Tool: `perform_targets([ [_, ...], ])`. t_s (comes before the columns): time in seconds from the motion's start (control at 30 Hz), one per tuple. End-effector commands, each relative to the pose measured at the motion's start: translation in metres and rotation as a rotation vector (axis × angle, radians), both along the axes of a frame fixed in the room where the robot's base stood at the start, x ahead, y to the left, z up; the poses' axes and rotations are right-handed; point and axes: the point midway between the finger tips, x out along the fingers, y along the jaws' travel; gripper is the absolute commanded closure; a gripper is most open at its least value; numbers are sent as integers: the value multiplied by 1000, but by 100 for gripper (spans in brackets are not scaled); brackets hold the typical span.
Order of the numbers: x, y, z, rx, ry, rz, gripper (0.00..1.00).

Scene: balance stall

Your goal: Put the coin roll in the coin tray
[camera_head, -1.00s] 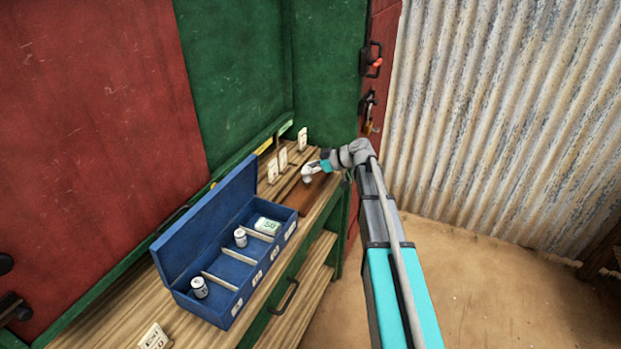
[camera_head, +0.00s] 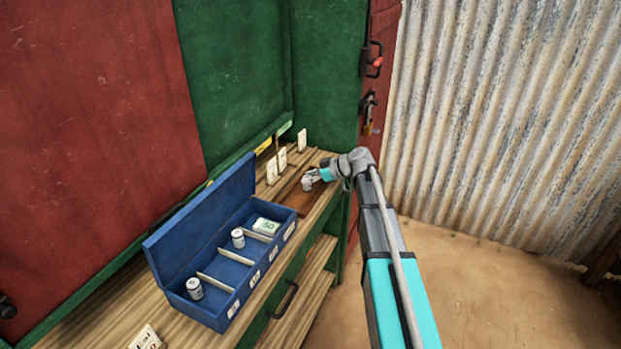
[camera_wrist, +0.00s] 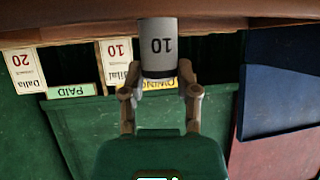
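The coin roll (camera_wrist: 158,46) is a pale cylinder with a dark band, marked 10, inverted in the wrist view. My gripper (camera_wrist: 160,85) has a finger on each side of the roll's banded end and appears closed on it. In the head view my gripper (camera_head: 309,182) is low over the brown board at the shelf's far end. Whether the roll touches the board is unclear. The coin tray (camera_head: 205,318) is a blue box with its lid up and pale dividers. Its nearest and third compartments hold rolls, the second looks empty, and the farthest holds a green-white pack marked 50.
Small cards (camera_head: 272,170) stand behind the brown board (camera_head: 300,203) along the green back wall. Another card (camera_head: 146,338) is at the shelf's near end. The raised tray lid (camera_head: 205,215) stands on the wall side. Open floor (camera_head: 500,290) lies to the right.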

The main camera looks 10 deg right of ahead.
Motion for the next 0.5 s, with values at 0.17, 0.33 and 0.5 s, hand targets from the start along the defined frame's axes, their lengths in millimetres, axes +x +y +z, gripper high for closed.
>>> perform_targets([
  [0.17,0,0,0,-1,0,0,26],
  [0.33,0,0,0,-1,0,0,25],
  [0.5,0,0,0,-1,0,0,25],
])
